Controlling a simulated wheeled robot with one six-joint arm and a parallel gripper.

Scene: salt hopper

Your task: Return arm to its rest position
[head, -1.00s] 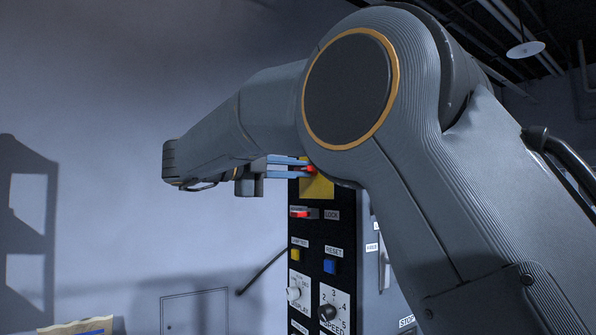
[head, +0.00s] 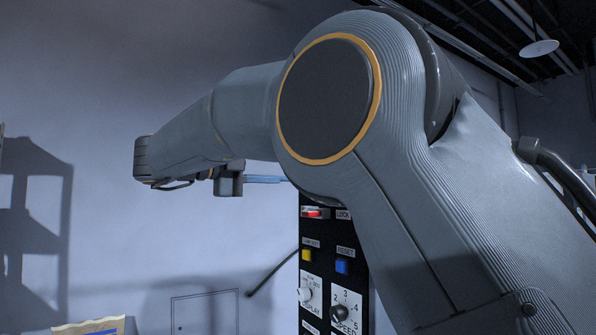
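My arm fills the middle and right of the head view, bent at a large joint with an orange ring. My gripper (head: 266,179) shows as thin blue fingers pointing right from its dark mount. Their tips are hidden behind my arm's big joint, so I cannot tell whether they are open or shut, or whether they hold anything. The black control panel (head: 317,262) stands below and right of the gripper. Its top part is hidden by my arm.
A paper-like bag (head: 92,327) shows at bottom left. The space left of the arm is clear.

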